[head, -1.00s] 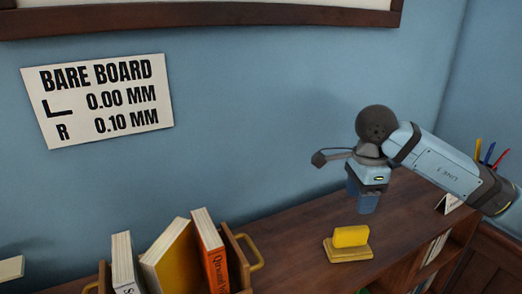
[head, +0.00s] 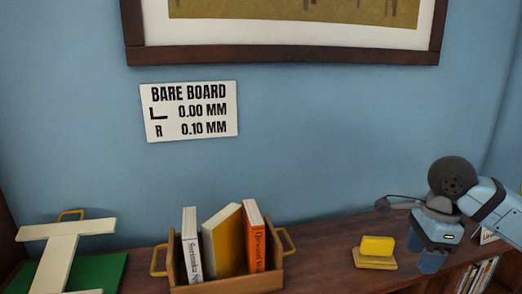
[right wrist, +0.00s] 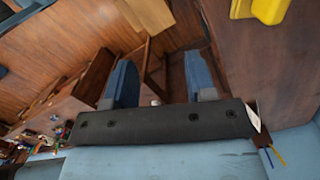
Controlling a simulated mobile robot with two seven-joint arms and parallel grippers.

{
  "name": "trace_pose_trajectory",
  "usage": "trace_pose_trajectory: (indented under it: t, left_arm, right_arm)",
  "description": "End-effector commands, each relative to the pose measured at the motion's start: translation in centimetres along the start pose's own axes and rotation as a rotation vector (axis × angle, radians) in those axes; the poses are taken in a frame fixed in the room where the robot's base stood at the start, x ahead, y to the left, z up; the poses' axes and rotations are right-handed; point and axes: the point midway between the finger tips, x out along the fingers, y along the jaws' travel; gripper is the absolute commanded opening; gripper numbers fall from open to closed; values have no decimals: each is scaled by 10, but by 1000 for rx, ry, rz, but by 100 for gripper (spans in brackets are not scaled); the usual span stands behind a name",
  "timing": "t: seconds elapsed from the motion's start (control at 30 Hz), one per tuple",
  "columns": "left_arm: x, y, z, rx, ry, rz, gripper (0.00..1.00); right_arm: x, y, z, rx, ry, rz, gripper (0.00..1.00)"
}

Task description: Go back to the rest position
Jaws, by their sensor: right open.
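My right gripper (head: 432,258) is at the right of the head view, above the bookcase top and to the right of the yellow block. In the right wrist view its two blue fingers (right wrist: 158,85) stand apart with nothing between them, so it is open and empty. The wooden bookcase top (head: 330,235) runs below it. My left gripper is not in either view.
A yellow block on a small base (head: 376,252) stands just left of my right gripper. A wooden crate (head: 272,281) with brass handles holds several books. A cream letter-shaped piece (head: 62,254) lies over a green board (head: 105,270) at far left. A sign (head: 189,111) hangs behind.

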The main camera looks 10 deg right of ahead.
Motion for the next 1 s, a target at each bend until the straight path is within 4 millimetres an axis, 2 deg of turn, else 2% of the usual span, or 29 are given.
trace_pose_trajectory:
  t: [0.03,0.1,0.3,0.43,0.5,0.57,0.67,0.8,0.87,0.97,1.0]
  left_arm:
    - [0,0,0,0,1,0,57]
    - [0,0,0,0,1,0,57]
    - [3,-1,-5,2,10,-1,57]
    - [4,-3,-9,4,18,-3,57]
    - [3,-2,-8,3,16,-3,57]
    - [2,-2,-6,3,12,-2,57]
    - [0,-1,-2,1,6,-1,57]
    - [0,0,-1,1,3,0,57]
    - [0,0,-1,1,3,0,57]
    - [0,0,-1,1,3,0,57]
    - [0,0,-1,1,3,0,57]
  right_arm:
    - [13,9,21,-22,-87,29,51]
    - [22,18,46,-34,-210,61,51]
    - [34,57,123,-11,-628,203,51]
    - [21,86,175,91,-985,358,51]
    - [6,97,196,193,-1192,459,51]
    - [-8,101,208,303,-1362,550,51]
    - [-29,96,214,535,-1621,701,51]
    - [-39,73,199,957,-1916,900,51]
    - [-32,60,185,1174,-2011,976,51]
    - [-6,42,158,1578,-2117,1080,51]
    - [10,38,146,1753,-2138,1111,51]
